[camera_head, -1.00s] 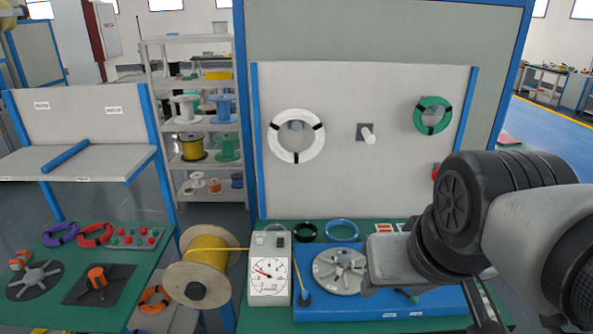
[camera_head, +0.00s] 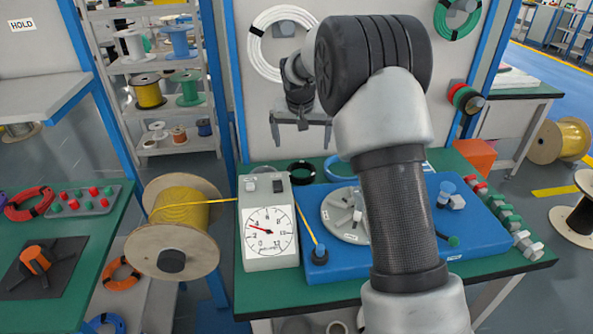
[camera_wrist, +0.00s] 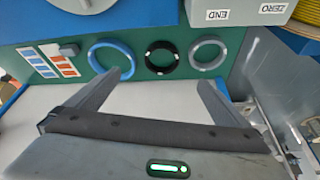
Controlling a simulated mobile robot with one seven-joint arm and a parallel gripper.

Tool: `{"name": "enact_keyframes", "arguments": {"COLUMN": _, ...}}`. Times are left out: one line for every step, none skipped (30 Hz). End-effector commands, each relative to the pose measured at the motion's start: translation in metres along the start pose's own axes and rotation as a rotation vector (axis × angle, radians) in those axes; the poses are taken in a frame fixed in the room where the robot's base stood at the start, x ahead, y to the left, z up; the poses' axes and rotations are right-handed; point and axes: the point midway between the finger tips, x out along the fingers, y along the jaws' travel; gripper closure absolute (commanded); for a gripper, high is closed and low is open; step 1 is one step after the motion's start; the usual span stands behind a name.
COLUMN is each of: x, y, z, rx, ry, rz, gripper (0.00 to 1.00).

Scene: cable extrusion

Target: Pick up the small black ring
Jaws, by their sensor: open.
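My gripper (camera_head: 300,143) is open and empty, fingers pointing down, above and behind the ring by the upright panel. In the wrist view my gripper (camera_wrist: 158,78) shows both fingers spread wide, touching no ring. The exact height above the table cannot be told.
A dial gauge box (camera_head: 270,240) and a blue base (camera_head: 470,235) stand in front. The upright panel (camera_head: 345,130) rises behind. A yellow cable spool (camera_head: 180,220) is at left.

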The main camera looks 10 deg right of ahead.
Motion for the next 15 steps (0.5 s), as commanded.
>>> {"name": "enact_keyframes", "arguments": {"x": 0.012, "y": -0.002, "z": 0.000, "rx": 0.001, "ry": -0.001, "rz": 0.002, "gripper": 0.00}}
{"name": "enact_keyframes", "arguments": {"x": 0.017, "y": -0.002, "z": 0.000, "rx": 0.002, "ry": -0.002, "rz": 0.002, "gripper": 0.00}}
{"name": "enact_keyframes", "arguments": {"x": 0.022, "y": -0.003, "z": -0.001, "rx": 0.003, "ry": -0.002, "rz": 0.003, "gripper": 0.00}}
{"name": "enact_keyframes", "arguments": {"x": 0.027, "y": -0.003, "z": -0.001, "rx": 0.004, "ry": -0.002, "rz": 0.003, "gripper": 0.00}}
{"name": "enact_keyframes", "arguments": {"x": 0.033, "y": -0.003, "z": 0.000, "rx": 0.004, "ry": -0.004, "rz": 0.004, "gripper": 0.00}}
{"name": "enact_keyframes", "arguments": {"x": 0.040, "y": -0.002, "z": 0.000, "rx": 0.004, "ry": -0.004, "rz": 0.004, "gripper": 0.00}}
{"name": "enact_keyframes", "arguments": {"x": 0.046, "y": -0.002, "z": 0.000, "rx": 0.005, "ry": -0.004, "rz": 0.004, "gripper": 0.00}}
{"name": "enact_keyframes", "arguments": {"x": 0.053, "y": -0.002, "z": 0.000, "rx": 0.005, "ry": -0.004, "rz": 0.003, "gripper": 0.00}}
{"name": "enact_keyframes", "arguments": {"x": 0.062, "y": -0.002, "z": 0.000, "rx": 0.005, "ry": -0.005, "rz": 0.003, "gripper": 0.00}}
{"name": "enact_keyframes", "arguments": {"x": 0.069, "y": -0.002, "z": 0.000, "rx": 0.005, "ry": -0.005, "rz": 0.003, "gripper": 0.00}}
{"name": "enact_keyframes", "arguments": {"x": 0.075, "y": -0.002, "z": 0.000, "rx": 0.005, "ry": -0.005, "rz": 0.003, "gripper": 0.00}}
{"name": "enact_keyframes", "arguments": {"x": 0.084, "y": -0.002, "z": 0.000, "rx": 0.005, "ry": -0.006, "rz": 0.003, "gripper": 0.00}}
{"name": "enact_keyframes", "arguments": {"x": 0.090, "y": -0.002, "z": 0.000, "rx": 0.005, "ry": -0.005, "rz": 0.003, "gripper": 0.00}}
{"name": "enact_keyframes", "arguments": {"x": 0.097, "y": -0.002, "z": 0.000, "rx": 0.005, "ry": -0.005, "rz": 0.003, "gripper": 0.00}}
{"name": "enact_keyframes", "arguments": {"x": 0.105, "y": -0.003, "z": 0.000, "rx": 0.005, "ry": -0.004, "rz": 0.003, "gripper": 0.00}}
